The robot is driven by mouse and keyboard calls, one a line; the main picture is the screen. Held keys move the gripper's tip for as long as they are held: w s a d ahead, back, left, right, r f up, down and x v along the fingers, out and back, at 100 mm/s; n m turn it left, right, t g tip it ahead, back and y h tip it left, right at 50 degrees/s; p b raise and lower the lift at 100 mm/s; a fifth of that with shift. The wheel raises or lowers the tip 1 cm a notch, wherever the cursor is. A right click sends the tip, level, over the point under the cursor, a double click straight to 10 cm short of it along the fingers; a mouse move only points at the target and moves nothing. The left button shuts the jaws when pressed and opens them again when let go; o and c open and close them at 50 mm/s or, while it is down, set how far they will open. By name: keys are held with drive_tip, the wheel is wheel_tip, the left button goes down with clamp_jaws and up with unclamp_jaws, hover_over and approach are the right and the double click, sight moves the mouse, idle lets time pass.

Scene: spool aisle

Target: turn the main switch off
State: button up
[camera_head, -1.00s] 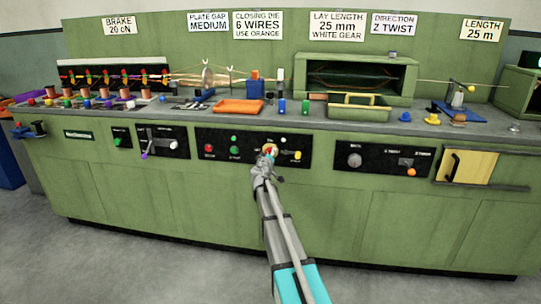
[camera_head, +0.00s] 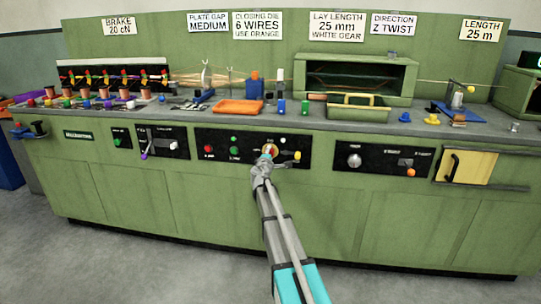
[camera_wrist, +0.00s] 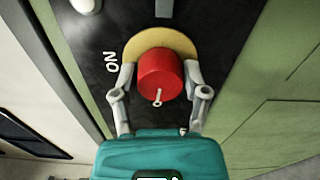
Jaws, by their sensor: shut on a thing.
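The main switch is a red knob (camera_wrist: 160,72) on a yellow round plate (camera_wrist: 148,40), set in a black panel. A small pale key-like pin sticks out of the knob's face. An ON label (camera_wrist: 111,62) stands sideways left of the plate in the wrist view. My gripper (camera_wrist: 160,77) has one finger on each side of the red knob and is shut on it. In the head view my gripper (camera_head: 267,158) is at the middle panel (camera_head: 215,152), and the knob is mostly hidden behind it.
A red button (camera_head: 209,149), green buttons (camera_head: 234,150) and a yellow knob (camera_head: 297,156) share the panel. A pale round part (camera_wrist: 87,4) is near the plate in the wrist view. Another panel with a dial (camera_head: 354,160) is to the right. The floor in front is clear.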

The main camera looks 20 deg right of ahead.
drive_tip(key=shift+s+n, duration=0.2)
drive_tip(key=shift+n, duration=0.3)
drive_tip(key=o, duration=1)
drive_tip(key=shift+o, duration=0.7)
drive_tip(key=shift+w, duration=0.1)
drive_tip(key=v, duration=1.2)
